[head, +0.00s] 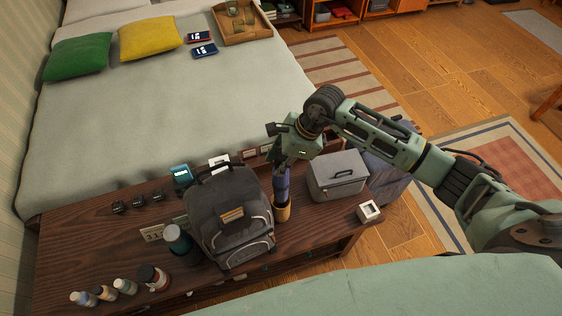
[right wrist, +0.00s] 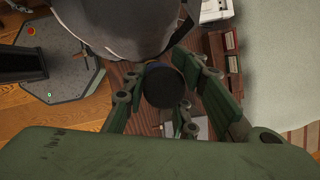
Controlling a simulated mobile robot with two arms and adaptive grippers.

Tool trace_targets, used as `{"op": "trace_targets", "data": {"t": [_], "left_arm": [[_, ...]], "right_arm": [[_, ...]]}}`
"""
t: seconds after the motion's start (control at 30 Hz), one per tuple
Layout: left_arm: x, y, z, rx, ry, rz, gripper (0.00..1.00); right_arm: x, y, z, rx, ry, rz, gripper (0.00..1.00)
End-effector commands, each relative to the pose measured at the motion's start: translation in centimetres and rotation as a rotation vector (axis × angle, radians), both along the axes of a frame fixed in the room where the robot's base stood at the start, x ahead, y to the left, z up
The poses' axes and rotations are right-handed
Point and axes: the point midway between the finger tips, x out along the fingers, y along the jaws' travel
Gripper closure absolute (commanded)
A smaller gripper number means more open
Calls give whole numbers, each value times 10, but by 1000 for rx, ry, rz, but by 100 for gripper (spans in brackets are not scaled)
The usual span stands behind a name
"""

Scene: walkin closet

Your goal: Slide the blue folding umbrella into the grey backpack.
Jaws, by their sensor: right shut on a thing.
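The blue folding umbrella (head: 282,186) stands roughly upright, with its lower end in or just behind a small yellow cup (head: 282,213) on the dark wooden bench. My right gripper (head: 285,166) is shut on its upper end from above. In the right wrist view the umbrella's dark round end (right wrist: 164,85) shows between the fingers. The grey backpack (head: 229,215) stands upright on the bench just left of the umbrella; it also shows in the right wrist view (right wrist: 120,25). Its inside is hidden. My left gripper is out of view.
A dark green bottle (head: 178,240) stands close left of the backpack, with several small bottles at front left. A bed (head: 140,110) lies behind the bench.

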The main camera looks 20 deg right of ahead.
Motion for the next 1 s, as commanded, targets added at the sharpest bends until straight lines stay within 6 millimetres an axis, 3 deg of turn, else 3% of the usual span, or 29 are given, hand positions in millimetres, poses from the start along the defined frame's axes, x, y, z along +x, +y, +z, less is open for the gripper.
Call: {"op": "trace_targets", "data": {"t": [1.0], "left_arm": [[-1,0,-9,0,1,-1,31]], "right_arm": [[1,0,-8,2,-2,1,100]]}}
